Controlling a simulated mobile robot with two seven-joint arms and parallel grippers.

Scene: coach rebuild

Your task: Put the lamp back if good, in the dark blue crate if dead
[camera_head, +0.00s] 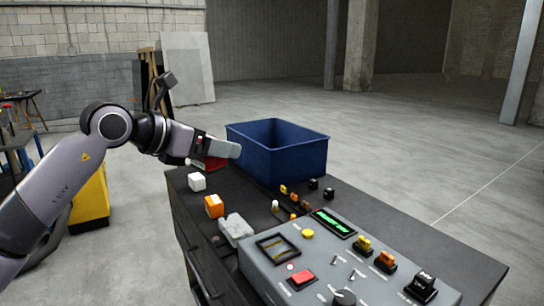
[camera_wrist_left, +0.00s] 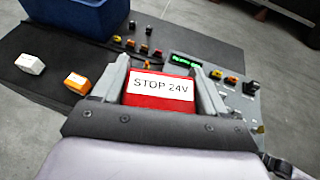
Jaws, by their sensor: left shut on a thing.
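My left gripper (camera_head: 222,149) is shut on a red lamp block (camera_head: 209,162), above the far left end of the dark bench. In the left wrist view the red lamp (camera_wrist_left: 160,98) sits between the two grey fingers and its white label reads "STOP 24V". The dark blue crate (camera_head: 278,155) stands at the bench's far end, just right of the gripper; it also shows in the left wrist view (camera_wrist_left: 90,18). The grey test panel (camera_head: 262,268) has a display (camera_head: 334,223) with green text too small to read. My right gripper is out of view.
A white block (camera_head: 197,182) and an orange block (camera_head: 214,206) lie along the bench's left edge, near a pale grey piece (camera_head: 236,228). Several small coloured lamps stand between the crate and the panel. Open concrete floor lies beyond the bench.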

